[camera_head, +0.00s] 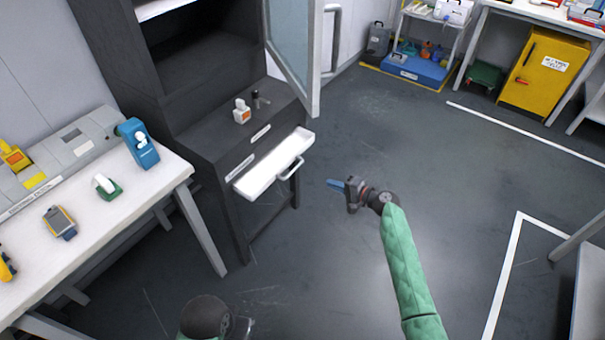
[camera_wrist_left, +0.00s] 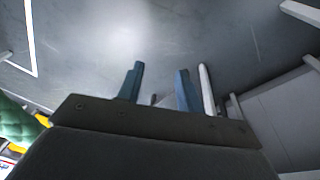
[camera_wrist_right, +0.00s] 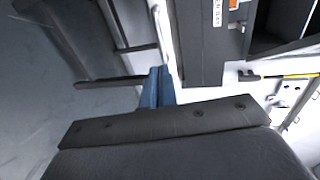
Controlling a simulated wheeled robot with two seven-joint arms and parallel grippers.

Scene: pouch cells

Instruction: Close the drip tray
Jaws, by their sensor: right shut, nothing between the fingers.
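The drip tray (camera_head: 262,175) is a shallow white drawer with a bar handle (camera_head: 291,168). It sticks out from the front of a dark cabinet (camera_head: 215,160), so it stands open. My right gripper (camera_head: 330,183) is shut and empty, in front of the tray and to the right of its handle, apart from it in the head view. Its blue fingers lie together in the right wrist view (camera_wrist_right: 158,85), with a white edge just beyond their tips. My left gripper (camera_wrist_left: 160,85) is open and empty in its wrist view; its fingers cannot be made out in the head view.
A glass door (camera_head: 295,45) stands open above the tray. A small white bottle (camera_head: 241,111) sits on the cabinet ledge. A white bench (camera_head: 120,190) with several tools is at the left. A yellow cabinet (camera_head: 540,75) is at the back right. The middle floor is clear.

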